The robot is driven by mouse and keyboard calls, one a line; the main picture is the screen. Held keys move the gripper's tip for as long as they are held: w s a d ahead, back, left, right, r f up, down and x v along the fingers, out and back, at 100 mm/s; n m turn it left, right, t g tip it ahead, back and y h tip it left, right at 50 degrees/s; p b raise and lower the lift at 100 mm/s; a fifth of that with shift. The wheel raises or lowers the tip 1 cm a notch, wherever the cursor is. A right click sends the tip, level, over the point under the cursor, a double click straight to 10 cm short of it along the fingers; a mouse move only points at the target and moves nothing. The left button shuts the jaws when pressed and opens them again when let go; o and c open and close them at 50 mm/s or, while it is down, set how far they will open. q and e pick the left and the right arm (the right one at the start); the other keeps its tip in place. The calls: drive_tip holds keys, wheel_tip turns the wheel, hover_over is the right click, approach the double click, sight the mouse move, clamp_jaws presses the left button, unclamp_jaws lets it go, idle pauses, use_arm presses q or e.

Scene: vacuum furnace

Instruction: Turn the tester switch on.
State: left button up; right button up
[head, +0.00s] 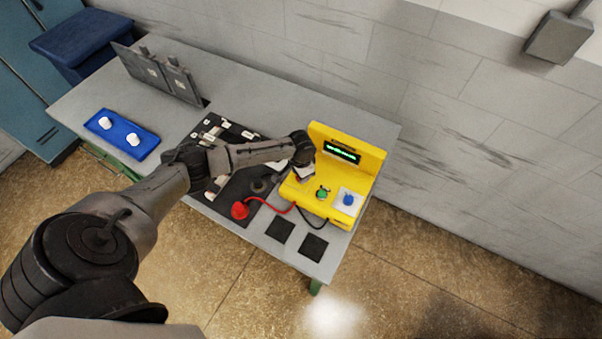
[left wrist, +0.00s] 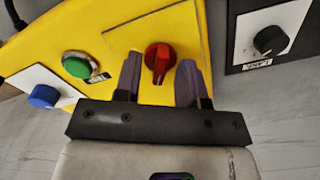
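The yellow tester (head: 335,170) stands at the right end of the table, with green text on its lit display (head: 342,151). Its red rotary switch (left wrist: 158,60) shows in the left wrist view, its pointer ridge running nearly up and down. My left gripper (left wrist: 159,78) is open, with one finger on each side of the switch and visible gaps; I cannot tell whether it touches the tester. In the head view my left gripper (head: 304,171) is at the tester's left side, and the red switch is hidden. My right gripper is not in view.
A green button (left wrist: 77,65) and a blue button (left wrist: 43,96) are left of the switch. A dark box with a black knob (left wrist: 269,40) stands to the right. Red and black cables run from the tester; a red probe (head: 240,210) lies at the table (head: 240,85) front.

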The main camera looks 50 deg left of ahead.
use_arm(q)
drive_tip(key=shift+r, duration=0.1)
wheel_tip(320, 180, up, 14)
drive_tip(key=shift+f, duration=0.2)
idle(0.3)
idle(0.7)
